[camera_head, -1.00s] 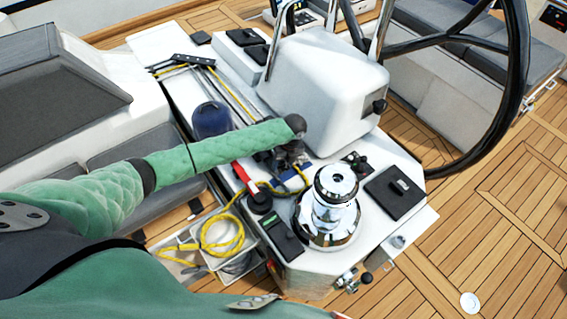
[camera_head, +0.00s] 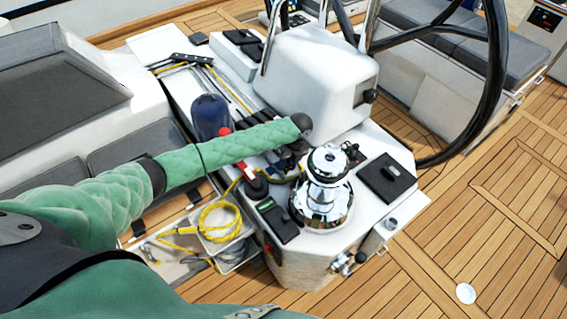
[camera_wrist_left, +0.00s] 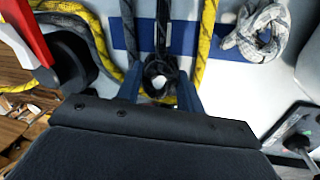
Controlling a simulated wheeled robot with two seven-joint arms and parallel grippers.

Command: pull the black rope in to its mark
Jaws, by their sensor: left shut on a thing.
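My left gripper (camera_wrist_left: 160,92) is over the console, its two blue fingers shut on the black rope (camera_wrist_left: 161,70), which looks bunched or looped between them. More of the rope runs away toward the top of the left wrist view. In the head view my green left arm reaches in from the left, and its dark wrist (camera_head: 303,124) hides most of the gripper and rope. A blue band (camera_wrist_left: 180,38) crosses the white surface beneath the ropes; I cannot tell whether it is the mark. My right gripper is not in view.
A chrome winch (camera_head: 322,190) stands just right of the gripper. A red-handled lever (camera_head: 242,158) is to its left. Yellow rope (camera_head: 220,215) lies coiled at a side bin. The steering wheel (camera_head: 490,80) is at the right. A grey rope coil (camera_wrist_left: 262,30) lies nearby.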

